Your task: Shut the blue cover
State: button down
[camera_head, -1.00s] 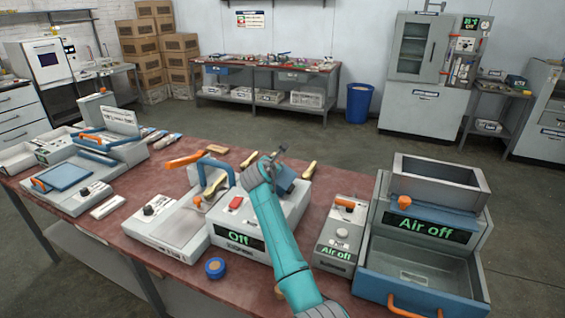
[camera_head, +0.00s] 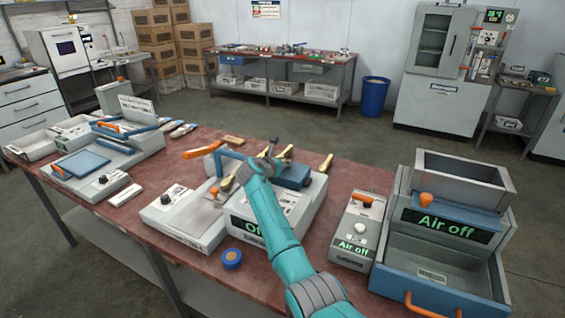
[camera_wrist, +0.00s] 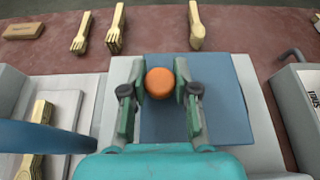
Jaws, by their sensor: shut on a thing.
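The blue cover (camera_head: 294,176) sits over the top of the grey press unit (camera_head: 300,210) on the red bench, partly hidden behind my arm in the head view. In the wrist view the cover (camera_wrist: 225,118) looks like a flat blue plate across the grey housing. Its round orange knob (camera_wrist: 160,83) is between my two fingers. My gripper (camera_wrist: 160,90) is shut on this knob; in the head view my gripper (camera_head: 270,150) is at the cover's left side. I cannot tell whether the cover is fully seated.
A blue lever frame with an orange handle (camera_head: 203,151) stands just left of my gripper. Bundles of wooden cutlery (camera_wrist: 115,30) lie behind the press. A small control box (camera_head: 357,230) and a blue-grey bin unit (camera_head: 440,255) stand to the right. A blue tape roll (camera_head: 232,259) lies in front.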

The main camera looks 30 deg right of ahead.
jog(key=shift+f, duration=0.15)
jog(key=c, duration=0.9)
grip_release()
jog(key=v, duration=1.2)
jog(key=shift+w, duration=0.1)
jog(key=shift+a, duration=0.1)
